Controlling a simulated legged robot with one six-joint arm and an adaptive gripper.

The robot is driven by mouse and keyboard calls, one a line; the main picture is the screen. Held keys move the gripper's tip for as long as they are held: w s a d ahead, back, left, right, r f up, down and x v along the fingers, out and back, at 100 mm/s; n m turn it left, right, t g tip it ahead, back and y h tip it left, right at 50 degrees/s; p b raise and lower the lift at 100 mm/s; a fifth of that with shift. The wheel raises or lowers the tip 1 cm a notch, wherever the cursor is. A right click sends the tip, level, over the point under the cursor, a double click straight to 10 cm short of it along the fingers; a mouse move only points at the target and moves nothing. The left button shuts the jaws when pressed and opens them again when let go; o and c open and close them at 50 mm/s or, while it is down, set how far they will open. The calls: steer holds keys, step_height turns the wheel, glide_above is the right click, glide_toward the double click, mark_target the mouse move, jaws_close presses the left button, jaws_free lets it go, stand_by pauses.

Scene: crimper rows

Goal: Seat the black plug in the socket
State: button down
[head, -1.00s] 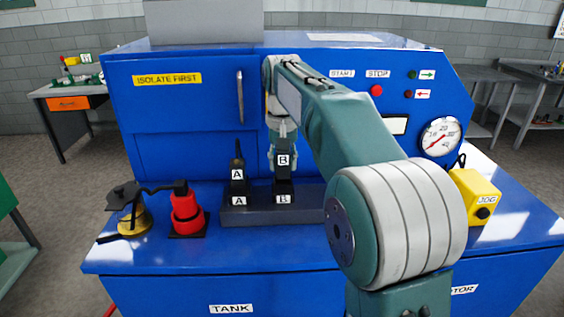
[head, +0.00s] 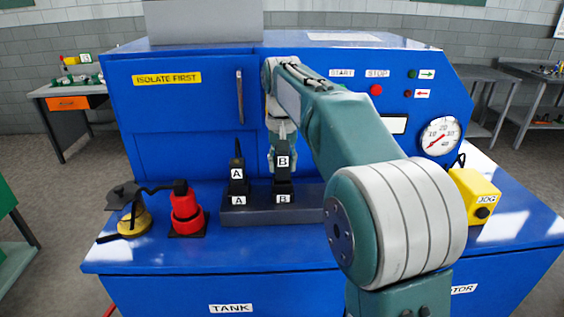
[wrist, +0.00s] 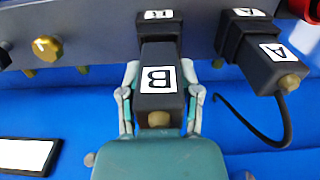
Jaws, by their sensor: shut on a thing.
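The black plug marked B (head: 283,174) is upright above the socket marked B (head: 283,189) on the grey socket block (head: 308,207). In the wrist view the plug (wrist: 158,80) is between my gripper's fingers (wrist: 160,97), with its front end at the B socket collar (wrist: 157,28). My gripper (head: 283,160) is shut on it. The plug's B label stands higher than the label of the plug marked A beside it. I cannot tell how far plug B is in.
Black plug A (head: 237,172) sits at socket A, close on the left, with a cable. Left of the block are a red device (head: 186,211) and a yellow-based one (head: 135,222) with a black cable. A yellow JOG box (head: 475,197) is at the right. The blue panel rises behind.

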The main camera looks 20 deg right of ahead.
steer(key=shift+f, duration=1.2)
steer(key=shift+c, duration=1)
jaws_free()
step_height(320, 180, up, 11)
steer(key=shift+w+f, duration=0.15)
steer(key=shift+r, duration=0.55)
